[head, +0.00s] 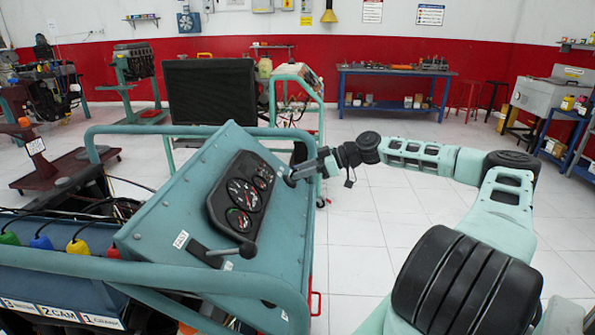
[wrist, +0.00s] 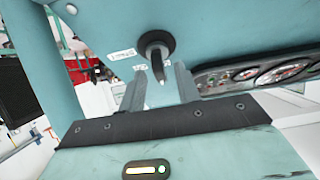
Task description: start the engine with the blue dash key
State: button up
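The blue-green dash panel (head: 175,215) of an engine trainer stands at the centre-left in the head view, with a black gauge cluster (head: 241,200) on it. In the wrist view, a dark round switch with a short grey-black key (wrist: 157,50) sticks out of the blue-green panel (wrist: 215,30). My gripper (head: 303,172) reaches the panel's right edge in the head view. In the wrist view its two grey fingers (wrist: 159,68) are apart, one on each side of the key, with visible gaps. The key is hidden or too small to make out in the head view.
A blue-green tube rail (head: 190,278) runs around the trainer's front. The white tiled floor (head: 365,235) to the right is clear beneath my arm. A blue workbench (head: 393,72) stands at the back.

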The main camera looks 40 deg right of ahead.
jog(key=shift+x, duration=0.95)
grip_shut()
